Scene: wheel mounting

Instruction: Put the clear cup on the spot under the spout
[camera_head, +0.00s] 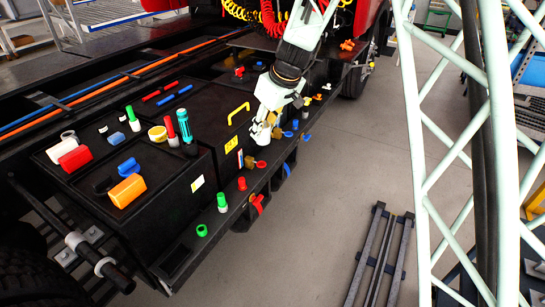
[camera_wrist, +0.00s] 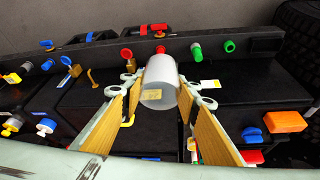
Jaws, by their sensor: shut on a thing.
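My gripper (camera_wrist: 160,84) is shut on the clear cup (camera_wrist: 158,72), a pale, see-through cylinder held between the two tan finger pads in the wrist view. A yellowish patch shows within the cup's outline. In the head view my gripper (camera_head: 264,136) is low beside the front face of the black boxes; I cannot make out the cup clearly there. Along the front ledge are a red-handled tap (camera_head: 257,203) and a blue-handled one (camera_head: 287,169). Beyond the cup in the wrist view is a red tap handle (camera_wrist: 157,29). I cannot tell which part is the spout, and its spot is not identifiable.
The ledge holds a green-topped piece (camera_head: 222,202) and a red-topped piece (camera_head: 242,184). A brass part (camera_wrist: 94,78) stands left of the cup.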

